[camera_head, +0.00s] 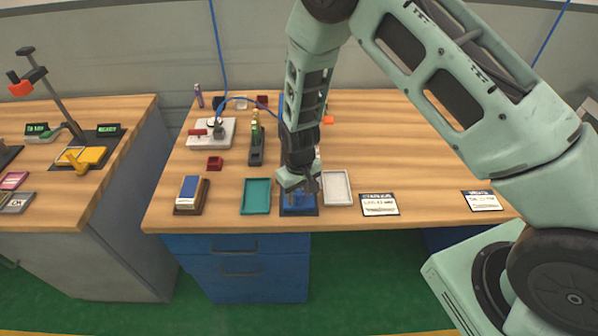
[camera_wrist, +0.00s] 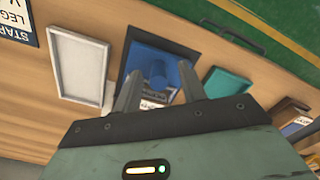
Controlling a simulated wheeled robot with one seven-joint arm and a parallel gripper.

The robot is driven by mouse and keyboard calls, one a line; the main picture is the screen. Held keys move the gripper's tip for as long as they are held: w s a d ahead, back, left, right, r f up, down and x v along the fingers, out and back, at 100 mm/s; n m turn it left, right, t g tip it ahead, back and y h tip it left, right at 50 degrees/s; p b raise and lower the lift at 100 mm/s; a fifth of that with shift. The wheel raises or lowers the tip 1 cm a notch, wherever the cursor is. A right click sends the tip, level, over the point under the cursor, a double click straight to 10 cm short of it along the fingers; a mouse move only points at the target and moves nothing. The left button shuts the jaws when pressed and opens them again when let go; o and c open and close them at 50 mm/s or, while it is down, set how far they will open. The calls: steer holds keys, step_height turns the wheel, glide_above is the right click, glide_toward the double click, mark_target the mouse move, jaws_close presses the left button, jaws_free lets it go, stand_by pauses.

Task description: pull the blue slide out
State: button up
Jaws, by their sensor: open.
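The blue slide (camera_head: 298,202) sits in a dark base near the front edge of the wooden table, directly below my gripper (camera_head: 300,184). In the wrist view the blue slide (camera_wrist: 181,76) shows a raised round blue knob, and part of the slide is hidden behind the fingers. My gripper (camera_wrist: 160,88) is open and empty. Its two fingertips point at the near side of the blue slide, one on each side of the knob's line; whether they touch it I cannot tell.
A teal tray (camera_head: 256,197) stands left of the slide and a white tray (camera_head: 337,188) stands right, both close. A brown holder (camera_head: 204,194) with a blue-and-white block is further left. Labelled cards (camera_head: 379,204) lie right. The table's right middle is clear.

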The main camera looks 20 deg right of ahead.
step_height(320, 180, up, 16)
steer(key=b, duration=0.3)
steer(key=shift+r, duration=0.25)
